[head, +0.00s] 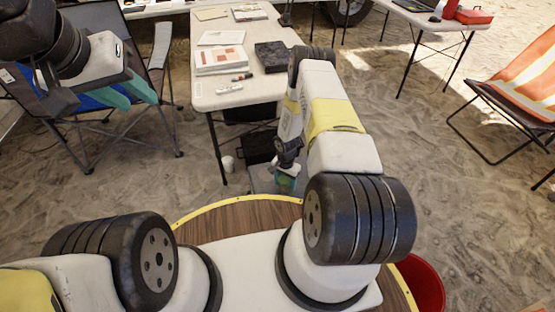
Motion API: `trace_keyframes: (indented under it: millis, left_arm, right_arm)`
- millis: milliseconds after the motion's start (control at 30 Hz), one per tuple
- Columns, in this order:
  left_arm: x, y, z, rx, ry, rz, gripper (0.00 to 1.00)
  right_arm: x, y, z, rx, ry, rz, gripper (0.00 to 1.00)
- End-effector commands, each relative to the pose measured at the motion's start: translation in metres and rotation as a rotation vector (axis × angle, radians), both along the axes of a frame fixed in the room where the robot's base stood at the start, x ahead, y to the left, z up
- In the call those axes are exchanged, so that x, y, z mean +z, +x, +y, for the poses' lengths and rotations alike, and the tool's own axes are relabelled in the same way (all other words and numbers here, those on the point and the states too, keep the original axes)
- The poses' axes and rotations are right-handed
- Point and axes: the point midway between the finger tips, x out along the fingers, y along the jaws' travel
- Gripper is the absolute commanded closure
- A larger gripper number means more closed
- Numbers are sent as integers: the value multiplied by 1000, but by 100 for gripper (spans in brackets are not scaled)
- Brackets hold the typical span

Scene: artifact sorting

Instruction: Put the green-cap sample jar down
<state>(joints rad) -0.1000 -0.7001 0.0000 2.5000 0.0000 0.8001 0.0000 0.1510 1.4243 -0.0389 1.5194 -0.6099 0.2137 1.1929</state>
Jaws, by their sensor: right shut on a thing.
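My right gripper (289,168) is past the front of my round wooden deck, low beside the white table's near end. It is shut on the green-cap sample jar (286,183), of which only a small green part shows; the fingers and arm hide the rest. The jar appears over or in front of a grey surface (262,181), and I cannot tell whether it touches it.
A white table (262,88) holds papers, a dark box (272,56) and markers. Dark cases (257,148) stand below its near end, beside a white cup (228,163). Folding chairs stand left and right (525,80). A red bucket (422,282) is at lower right. Sandy floor at right is open.

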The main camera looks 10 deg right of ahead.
Motion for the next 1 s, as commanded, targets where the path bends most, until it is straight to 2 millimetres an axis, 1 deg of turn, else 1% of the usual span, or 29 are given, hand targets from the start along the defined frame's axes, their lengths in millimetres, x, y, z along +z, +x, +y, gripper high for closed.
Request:
trace_keyframes:
  millis: [33, 100, 500, 533, 600, 633, 900, 1000]
  left_arm:
    - [0, 0, 0, 0, 0, 0, 64]
    - [0, 0, 0, 0, 0, 0, 64]
    - [0, 0, 0, 0, 0, 0, 64]
    - [0, 0, 0, 0, 0, 0, 64]
    - [0, 0, 0, 0, 0, 0, 64]
    - [0, 0, 0, 0, 0, 0, 64]
    - [0, 0, 0, 0, 0, 0, 64]
    - [0, 0, 0, 0, 0, 0, 64]
  right_arm:
    - [-8, 0, 0, -2, 1, -1, 93]
    - [-14, 1, 0, -1, 1, -2, 93]
    - [-19, 1, 0, -1, -1, -2, 93]
    - [-19, 1, 0, -1, -1, -2, 36]
    - [-18, 1, 0, -1, -1, -2, 22]
    - [-18, 1, 0, -1, -1, -2, 20]
    - [-18, 1, 0, -1, 0, -3, 20]
    - [-13, 2, 0, -1, -1, -4, 20]
